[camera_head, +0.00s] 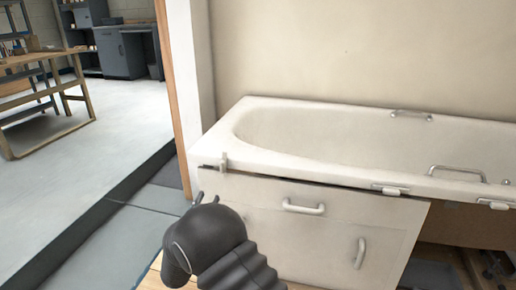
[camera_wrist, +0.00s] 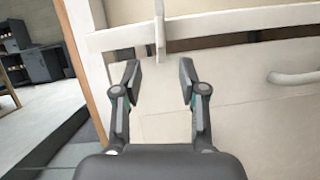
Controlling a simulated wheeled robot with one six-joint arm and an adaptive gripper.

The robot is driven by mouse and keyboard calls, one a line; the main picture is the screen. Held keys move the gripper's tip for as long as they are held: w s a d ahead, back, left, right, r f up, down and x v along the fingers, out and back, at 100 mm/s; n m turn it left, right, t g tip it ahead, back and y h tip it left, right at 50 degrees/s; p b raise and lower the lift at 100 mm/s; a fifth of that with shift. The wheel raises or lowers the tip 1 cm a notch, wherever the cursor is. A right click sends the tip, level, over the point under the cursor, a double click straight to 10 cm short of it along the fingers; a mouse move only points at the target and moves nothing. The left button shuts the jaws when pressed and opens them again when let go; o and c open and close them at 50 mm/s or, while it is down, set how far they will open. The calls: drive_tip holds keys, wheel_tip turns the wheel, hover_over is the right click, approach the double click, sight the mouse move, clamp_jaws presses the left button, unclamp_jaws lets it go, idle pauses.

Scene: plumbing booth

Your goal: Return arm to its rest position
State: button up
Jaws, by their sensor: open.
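My gripper (camera_wrist: 160,80) is open and empty in the wrist view, its two dark fingers apart in front of the bath's pale front panel (camera_wrist: 230,115). In the head view my gripper (camera_head: 207,199) is at the lower middle, partly hidden behind my dark wrist and ribbed arm. A small upright white clip (camera_wrist: 159,28) on the bath rim stands just beyond the fingers. I cannot tell whether the fingers touch anything.
The white bathtub (camera_head: 262,158) stands against the wall. Its front panel (camera_head: 262,228) has two handles and sits tilted, with a dark gap under the rim. The space under the tub's right end is open. A wooden post (camera_head: 175,90) and floor step lie left; a workbench (camera_head: 40,62) stands beyond.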

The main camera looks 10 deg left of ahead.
drive_tip(key=d+f+m+g+h, duration=0.3)
drive_tip(key=d+f+g, duration=0.15)
drive_tip(key=f, duration=0.25)
drive_tip(key=s+d+m+g+h, duration=0.1)
drive_tip(key=s+d+m+g, duration=0.25)
drive_tip(key=d, duration=0.35)
drive_tip(key=s+d+r+m+g+h+p, duration=0.1)
drive_tip(key=s+d+m+g+h, duration=0.2)
drive_tip(key=d, duration=0.4)
drive_tip(key=s+d+m+g, duration=0.4)
drive_tip(key=d+m+g, duration=0.1)
drive_tip(key=d, duration=0.1)
drive_tip(key=s+d+r+m+y+p, duration=0.3)
drive_tip(key=s+d+r+m+y, duration=0.2)
drive_tip(key=s+d+r+m, duration=0.4)
drive_tip(key=s+d+r+m+y+p, duration=0.3)
drive_tip(key=s+d+r+m, duration=0.6)
drive_tip(key=r, duration=0.7)
drive_tip(key=shift+s+d+r+m+g+y+p, duration=0.15)
drive_tip(key=shift+s+d+m+g+y+p, duration=0.2)
drive_tip(key=shift+s+d+y, duration=0.5)
drive_tip(key=shift+w+a, duration=0.1)
drive_tip(key=shift+a, duration=0.05)
